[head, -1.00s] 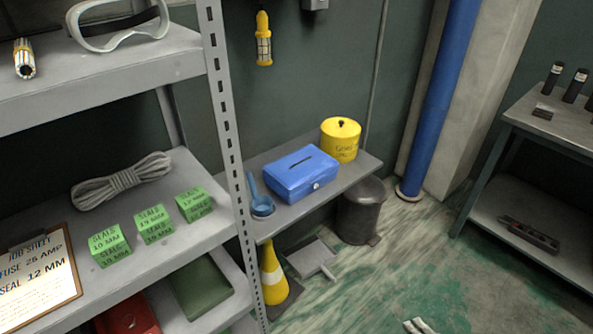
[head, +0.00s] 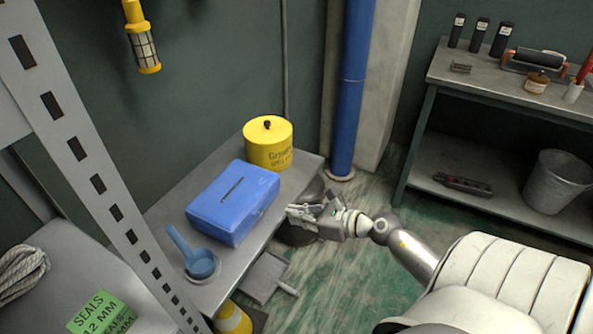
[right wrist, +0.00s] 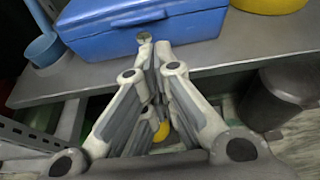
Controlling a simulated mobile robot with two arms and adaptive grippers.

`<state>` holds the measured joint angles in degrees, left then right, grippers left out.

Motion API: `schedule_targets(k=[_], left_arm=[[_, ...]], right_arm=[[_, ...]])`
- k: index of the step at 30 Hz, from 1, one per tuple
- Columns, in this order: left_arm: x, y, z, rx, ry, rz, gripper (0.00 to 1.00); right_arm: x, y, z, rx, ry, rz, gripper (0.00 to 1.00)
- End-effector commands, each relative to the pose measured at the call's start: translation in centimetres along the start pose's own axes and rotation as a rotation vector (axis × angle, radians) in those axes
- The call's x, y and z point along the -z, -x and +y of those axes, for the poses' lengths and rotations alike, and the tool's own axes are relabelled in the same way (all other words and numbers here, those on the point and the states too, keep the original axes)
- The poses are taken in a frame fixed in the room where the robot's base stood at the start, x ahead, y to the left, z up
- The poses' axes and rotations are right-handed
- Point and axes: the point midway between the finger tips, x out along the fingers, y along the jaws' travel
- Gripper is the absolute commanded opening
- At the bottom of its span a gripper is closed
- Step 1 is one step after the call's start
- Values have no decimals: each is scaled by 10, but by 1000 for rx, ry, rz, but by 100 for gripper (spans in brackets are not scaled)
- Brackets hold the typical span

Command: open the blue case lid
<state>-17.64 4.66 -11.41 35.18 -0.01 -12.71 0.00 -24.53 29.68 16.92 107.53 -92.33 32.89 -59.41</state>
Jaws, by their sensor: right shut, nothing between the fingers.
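The blue case (head: 232,203) sits on the grey shelf with its lid down; a dark slot runs along its top. It also shows in the right wrist view (right wrist: 110,41), with a round lock (right wrist: 143,37) on its front face. My right gripper (head: 291,213) is shut and empty, in front of the case near its front right side. In the right wrist view its fingertips (right wrist: 154,50) come together just below the lock; I cannot tell whether they touch the case. My left gripper is not in view.
A yellow tin (head: 268,148) stands behind the case on the same shelf (head: 165,213). A blue ladle-like cup (head: 199,262) stands at its near left. A metal rack post (head: 90,165) rises at left. A dark bin is partly hidden below my right gripper.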

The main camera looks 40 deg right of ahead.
Motion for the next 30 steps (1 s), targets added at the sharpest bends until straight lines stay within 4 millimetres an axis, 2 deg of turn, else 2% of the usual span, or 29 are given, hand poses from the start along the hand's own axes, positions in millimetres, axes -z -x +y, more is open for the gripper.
schedule_targets(k=[6, 12, 18, 30], left_arm=[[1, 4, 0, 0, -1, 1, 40], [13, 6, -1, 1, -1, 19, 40], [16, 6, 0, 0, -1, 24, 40], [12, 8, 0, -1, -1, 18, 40]], right_arm=[[-2, -37, 0, 1, -5, -4, 0], [-1, -60, 0, 1, -5, -3, 0], [0, -69, 0, 0, -3, -1, 0], [-1, -69, 0, 1, -4, 1, 0]])
